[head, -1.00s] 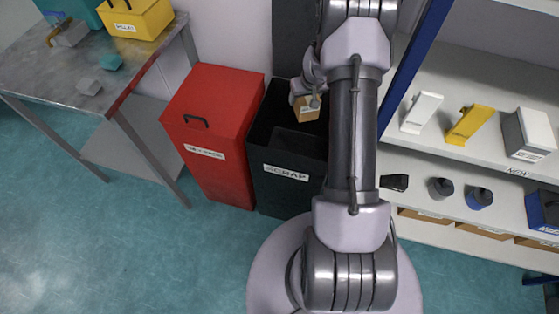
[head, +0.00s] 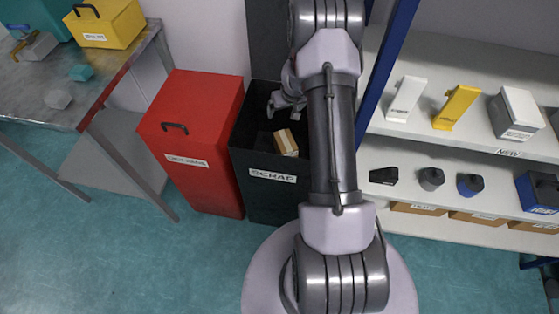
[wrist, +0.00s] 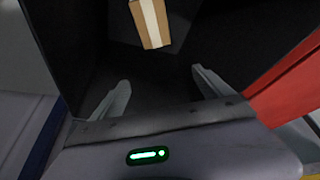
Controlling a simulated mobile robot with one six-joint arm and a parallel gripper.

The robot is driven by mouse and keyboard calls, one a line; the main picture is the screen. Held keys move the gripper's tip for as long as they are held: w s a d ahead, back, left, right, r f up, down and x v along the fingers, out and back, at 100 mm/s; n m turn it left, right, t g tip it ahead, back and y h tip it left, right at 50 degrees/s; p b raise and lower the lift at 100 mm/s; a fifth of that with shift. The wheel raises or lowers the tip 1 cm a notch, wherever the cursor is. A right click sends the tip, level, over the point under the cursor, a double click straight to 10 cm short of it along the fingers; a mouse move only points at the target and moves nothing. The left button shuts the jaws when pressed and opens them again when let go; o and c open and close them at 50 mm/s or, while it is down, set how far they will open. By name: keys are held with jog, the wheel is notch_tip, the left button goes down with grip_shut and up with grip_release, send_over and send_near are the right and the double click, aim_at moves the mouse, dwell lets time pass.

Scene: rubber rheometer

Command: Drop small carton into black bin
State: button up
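The small carton (head: 286,142) is brown with a pale tape stripe. It is inside the opening of the black bin (head: 268,205), which carries a SCRAP label. In the wrist view the carton (wrist: 151,22) is tilted and apart from my fingers, with dark bin walls around it; I cannot tell whether it rests on anything. My gripper (head: 288,104) is over the bin's opening, partly hidden by my arm in the head view. In the wrist view my gripper (wrist: 160,95) has its two fingers spread wide with nothing between them.
A red lidded bin (head: 200,130) stands just left of the black bin. A metal table (head: 50,85) with a yellow box (head: 108,22) is at far left. White shelves (head: 470,148) with bottles and holders are on the right, behind a blue post (head: 385,75).

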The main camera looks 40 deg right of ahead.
jog(key=p+v, duration=0.5)
jog(key=v, duration=1.2)
jog(key=shift+r, duration=0.2)
